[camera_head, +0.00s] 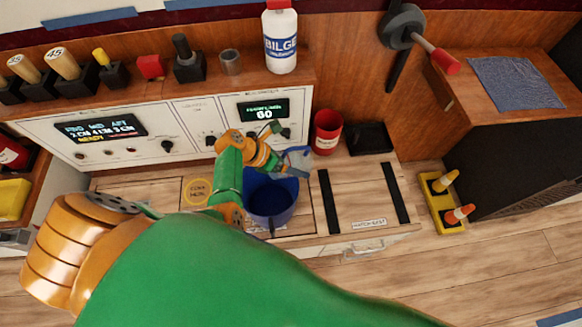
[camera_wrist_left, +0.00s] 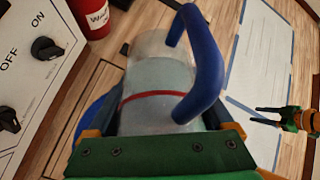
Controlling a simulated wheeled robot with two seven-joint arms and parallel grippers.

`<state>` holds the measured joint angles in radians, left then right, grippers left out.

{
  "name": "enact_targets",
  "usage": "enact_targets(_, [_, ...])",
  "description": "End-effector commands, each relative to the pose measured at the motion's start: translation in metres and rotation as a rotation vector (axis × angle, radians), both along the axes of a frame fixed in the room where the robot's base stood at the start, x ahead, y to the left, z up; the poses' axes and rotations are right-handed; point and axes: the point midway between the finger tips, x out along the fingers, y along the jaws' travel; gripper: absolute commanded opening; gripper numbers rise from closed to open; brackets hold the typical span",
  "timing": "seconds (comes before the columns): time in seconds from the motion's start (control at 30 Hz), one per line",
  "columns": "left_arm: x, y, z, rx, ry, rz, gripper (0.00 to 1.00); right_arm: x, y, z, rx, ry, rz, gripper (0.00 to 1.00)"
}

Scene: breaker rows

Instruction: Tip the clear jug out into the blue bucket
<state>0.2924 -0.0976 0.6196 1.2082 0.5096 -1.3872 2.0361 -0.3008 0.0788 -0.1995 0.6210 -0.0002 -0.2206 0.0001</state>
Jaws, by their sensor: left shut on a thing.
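The clear jug (camera_head: 298,160) has a blue handle and shows just above the far right rim of the blue bucket (camera_head: 272,198). My left gripper (camera_head: 276,160) is shut on the jug. In the left wrist view the jug (camera_wrist_left: 155,85) sits between the fingers (camera_wrist_left: 165,135), with a red band around it and a pale bluish content inside. Its tilt is hard to tell, and no stream shows. The bucket stands upright on the wooden counter, partly hidden by my left arm. My right gripper (camera_wrist_left: 262,115) looks small and open at the right of the wrist view.
A red can (camera_head: 326,132) and a black tray (camera_head: 370,138) stand just right of the jug. A control panel (camera_head: 170,130) with knobs is behind. A white bilge bottle (camera_head: 281,40) stands on the shelf above. The hatch lid (camera_head: 364,190) to the right is clear.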

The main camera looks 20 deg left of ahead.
Motion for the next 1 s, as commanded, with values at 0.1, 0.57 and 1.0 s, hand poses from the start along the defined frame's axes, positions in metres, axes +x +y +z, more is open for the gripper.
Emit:
enact_targets(0.1, [0.000, -0.001, -0.009, -0.049, -0.053, 0.001, 0.17, 0.000, 0.000, -0.022, 0.000, 0.000, 0.000, 0.50])
enact_targets(0.57, [-0.003, 0.003, -0.013, -0.319, -0.351, 0.000, 0.17, 0.000, 0.000, -0.063, 0.000, 0.000, 0.000, 0.50])
enact_targets(1.0, [-0.003, 0.003, -0.010, -0.339, -0.375, -0.002, 0.17, 0.000, 0.000, -0.063, 0.000, 0.000, 0.001, 0.50])
